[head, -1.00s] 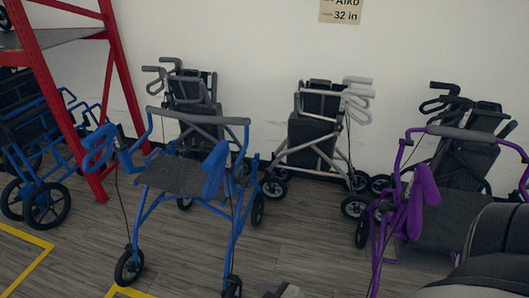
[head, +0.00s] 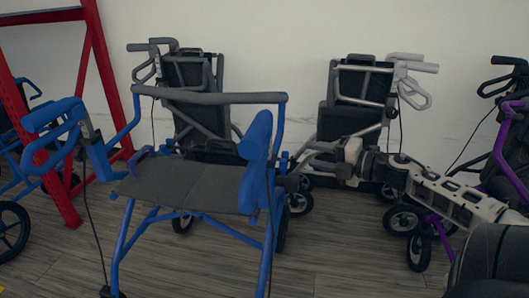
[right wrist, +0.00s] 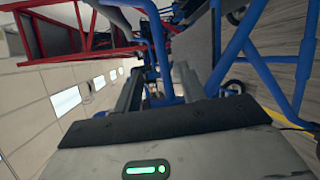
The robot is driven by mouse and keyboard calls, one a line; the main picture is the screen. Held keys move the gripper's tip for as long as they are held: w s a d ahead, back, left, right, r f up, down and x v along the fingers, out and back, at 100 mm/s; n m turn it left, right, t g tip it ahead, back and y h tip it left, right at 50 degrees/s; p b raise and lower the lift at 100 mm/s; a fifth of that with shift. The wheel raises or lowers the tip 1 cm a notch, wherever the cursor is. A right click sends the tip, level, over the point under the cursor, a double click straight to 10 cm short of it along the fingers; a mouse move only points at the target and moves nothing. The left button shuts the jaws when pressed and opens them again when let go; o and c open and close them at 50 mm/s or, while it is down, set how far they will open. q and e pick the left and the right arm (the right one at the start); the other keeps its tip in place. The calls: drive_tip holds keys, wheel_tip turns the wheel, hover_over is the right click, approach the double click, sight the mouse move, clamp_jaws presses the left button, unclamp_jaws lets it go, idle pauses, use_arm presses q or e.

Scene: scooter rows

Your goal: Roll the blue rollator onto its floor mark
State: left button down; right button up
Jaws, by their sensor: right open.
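The blue rollator (head: 185,185) stands close in front of me in the head view, with a dark seat, blue handles and a grey backrest bar. Its blue frame (right wrist: 160,45) fills much of the right wrist view. My right gripper (head: 295,183) is at the rollator's right side, below its right handle. In the right wrist view its two fingers (right wrist: 160,88) are apart, with a blue tube showing between or just beyond them; contact cannot be told. A bit of yellow floor marking (head: 3,293) shows at the bottom left corner. My left gripper is not in view.
A black-grey rollator (head: 195,105) and a silver-framed one (head: 355,100) stand by the wall behind. A purple rollator (head: 500,140) is at the right, behind my right arm. A red rack (head: 95,75) and another blue-framed walker (head: 12,225) are at the left.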

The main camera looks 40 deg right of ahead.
sight(279, 147)
drive_tip(key=b+x, duration=0.4)
drive_tip(key=x, duration=0.8)
drive_tip(key=shift+b, duration=0.3)
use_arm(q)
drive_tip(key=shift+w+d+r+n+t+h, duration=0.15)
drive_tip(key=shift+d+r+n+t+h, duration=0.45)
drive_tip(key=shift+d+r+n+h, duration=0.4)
use_arm(e)
drive_tip(key=shift+x, duration=1.15)
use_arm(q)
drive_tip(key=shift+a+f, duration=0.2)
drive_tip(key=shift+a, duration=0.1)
use_arm(e)
drive_tip(key=shift+f, duration=0.1)
clamp_jaws()
